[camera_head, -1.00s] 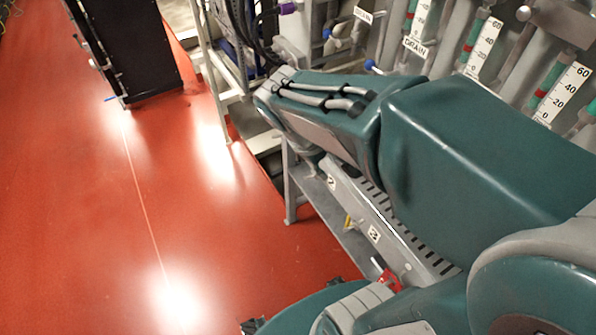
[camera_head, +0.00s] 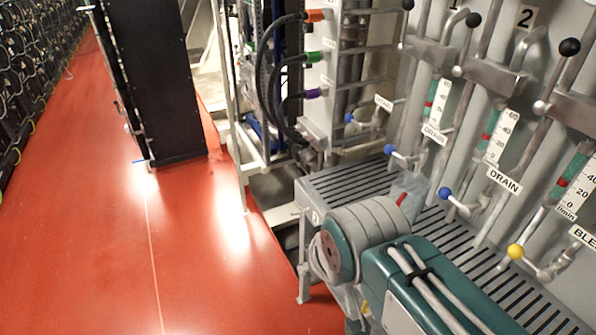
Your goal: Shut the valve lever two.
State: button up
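Long levers with black ball knobs stand on the grey panel at the right. One knob (camera_head: 473,19) is left of the number 2 plate (camera_head: 525,17) and another (camera_head: 569,47) is right of it. I cannot tell which lever the 2 marks. My arm's rounded grey joint and teal link are at the bottom centre, in front of the slotted tray. My gripper is not visible; no fingers show.
Blue-knobbed drain valves (camera_head: 445,193) and a yellow-knobbed valve (camera_head: 516,251) stick out low on the panel. A slotted grey tray (camera_head: 345,185) runs below them. A black cabinet (camera_head: 155,80) stands at the left. The red floor (camera_head: 80,230) is open.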

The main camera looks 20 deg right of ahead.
aim_at(473, 20)
jog(key=j+z, duration=0.15)
jog(key=z, duration=0.65)
jog(key=l+z, duration=0.15)
jog(key=z, duration=0.45)
jog(key=i+j+z, duration=0.1)
jog(key=j+z, duration=0.35)
jog(key=z, duration=0.25)
